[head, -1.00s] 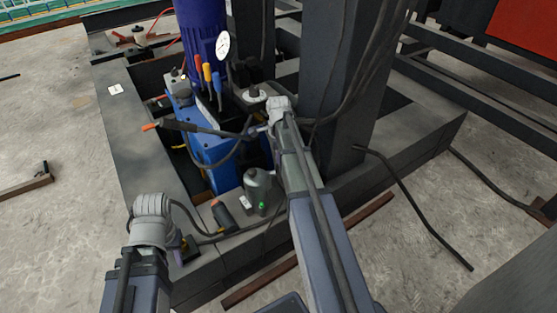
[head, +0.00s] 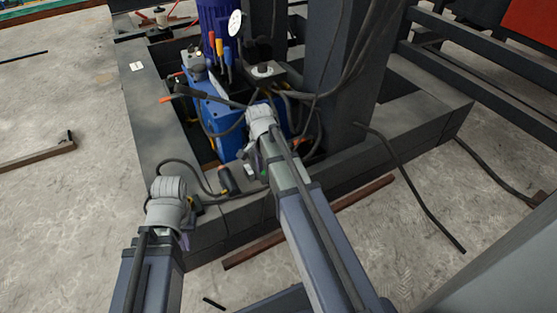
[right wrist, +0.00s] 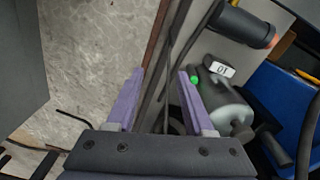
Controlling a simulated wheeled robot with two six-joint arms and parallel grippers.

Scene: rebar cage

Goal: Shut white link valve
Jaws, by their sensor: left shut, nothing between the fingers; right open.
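I cannot make out a white link valve for certain. In the right wrist view, a white tag marked "01" (right wrist: 219,69) lies beside a grey canister (right wrist: 222,105) with a green knob (right wrist: 195,79). My right gripper (right wrist: 160,74) is open, its purple fingers apart and left of the canister. The right finger is close to the green knob; I cannot tell whether they touch. In the head view, my right wrist covers most of the canister. My left gripper (head: 184,240) is shut and empty at the near left frame edge, mostly hidden by its wrist.
A blue power unit (head: 222,122) with coloured-handled levers (head: 219,47) stands inside the dark steel frame (head: 150,105). A round gauge (head: 235,23) is behind it. Cables and an orange-ended handle (head: 226,180) lie near the grippers. Concrete floor at left (head: 60,110) is mostly clear.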

